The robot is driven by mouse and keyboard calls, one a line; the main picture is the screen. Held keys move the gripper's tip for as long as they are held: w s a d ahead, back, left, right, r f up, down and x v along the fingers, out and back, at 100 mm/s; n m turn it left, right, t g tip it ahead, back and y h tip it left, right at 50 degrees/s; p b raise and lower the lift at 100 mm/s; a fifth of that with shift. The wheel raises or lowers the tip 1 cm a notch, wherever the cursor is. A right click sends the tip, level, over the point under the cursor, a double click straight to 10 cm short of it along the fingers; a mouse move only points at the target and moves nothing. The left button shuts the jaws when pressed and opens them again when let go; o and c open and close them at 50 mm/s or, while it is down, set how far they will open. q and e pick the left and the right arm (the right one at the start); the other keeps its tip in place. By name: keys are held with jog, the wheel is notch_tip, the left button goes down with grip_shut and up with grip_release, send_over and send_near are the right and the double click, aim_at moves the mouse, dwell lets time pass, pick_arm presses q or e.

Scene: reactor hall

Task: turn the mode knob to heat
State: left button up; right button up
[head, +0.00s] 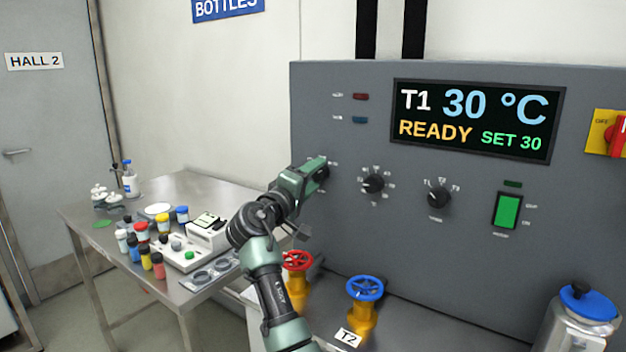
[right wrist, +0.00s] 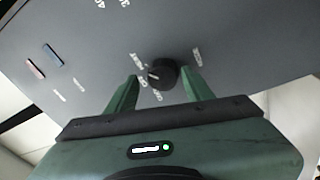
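The mode knob is the leftmost black knob on the grey control panel (head: 450,230). In the head view it is mostly hidden behind my right gripper (head: 318,168). The gripper is open and does not seem to touch the knob. My left gripper is not in view.
Two more knobs (head: 373,184) (head: 438,197) and a green switch (head: 507,210) lie to the right. Below are red (head: 297,261) and blue (head: 365,288) valve wheels. A steel table (head: 190,185) with bottles stands left. The display (head: 473,120) reads T1 30 °C, READY, SET 30.

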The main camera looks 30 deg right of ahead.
jog(key=shift+f, duration=0.15)
jog(key=shift+a, duration=0.1)
jog(key=shift+s+a+f, duration=0.1)
jog(key=shift+a, duration=0.2)
jog(key=b+v, duration=0.2)
jog(key=v, duration=0.5)
